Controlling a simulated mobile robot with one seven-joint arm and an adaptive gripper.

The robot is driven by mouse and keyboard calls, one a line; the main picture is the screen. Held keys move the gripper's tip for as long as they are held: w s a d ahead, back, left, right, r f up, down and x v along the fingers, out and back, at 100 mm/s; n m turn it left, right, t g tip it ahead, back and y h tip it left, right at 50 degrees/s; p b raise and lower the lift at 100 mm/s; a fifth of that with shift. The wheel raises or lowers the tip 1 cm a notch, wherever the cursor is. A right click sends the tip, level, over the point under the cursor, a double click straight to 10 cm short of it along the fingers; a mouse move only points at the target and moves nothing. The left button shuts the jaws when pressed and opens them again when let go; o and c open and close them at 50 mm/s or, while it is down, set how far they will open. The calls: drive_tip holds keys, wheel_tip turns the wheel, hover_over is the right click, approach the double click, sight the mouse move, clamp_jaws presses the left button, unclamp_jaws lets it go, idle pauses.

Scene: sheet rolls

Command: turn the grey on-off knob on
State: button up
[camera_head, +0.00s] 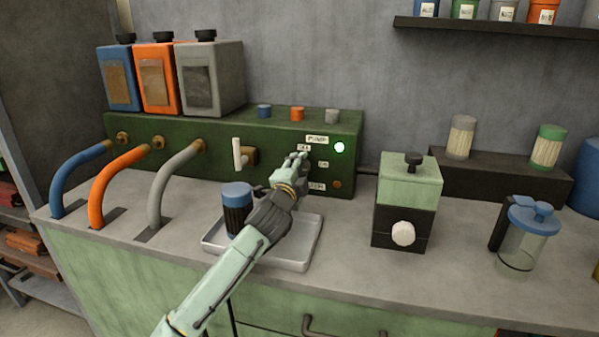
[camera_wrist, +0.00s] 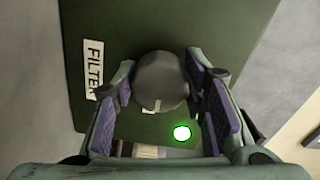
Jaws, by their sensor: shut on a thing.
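The grey on-off knob (camera_wrist: 160,78) is round and sits on the dark green panel (camera_head: 225,150). In the wrist view it lies between the two purple-padded fingers of my gripper (camera_wrist: 162,88), which is shut on it. A pale mark shows at the knob's lower edge. A green lamp (camera_head: 339,147) is lit beside the "PUMP" label (camera_head: 317,140); a lit green lamp also shows in the wrist view (camera_wrist: 182,133). A dull orange lamp (camera_head: 337,184) is lower down.
A valve handle (camera_head: 238,153) stands left of my gripper. A green-and-black box (camera_head: 408,190) stands to the right. Three hoses (camera_head: 120,165) run from the panel's left.

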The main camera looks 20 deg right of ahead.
drive_tip(key=shift+m, duration=0.7)
drive_tip(key=o, duration=1.2)
drive_tip(key=shift+r, duration=0.1)
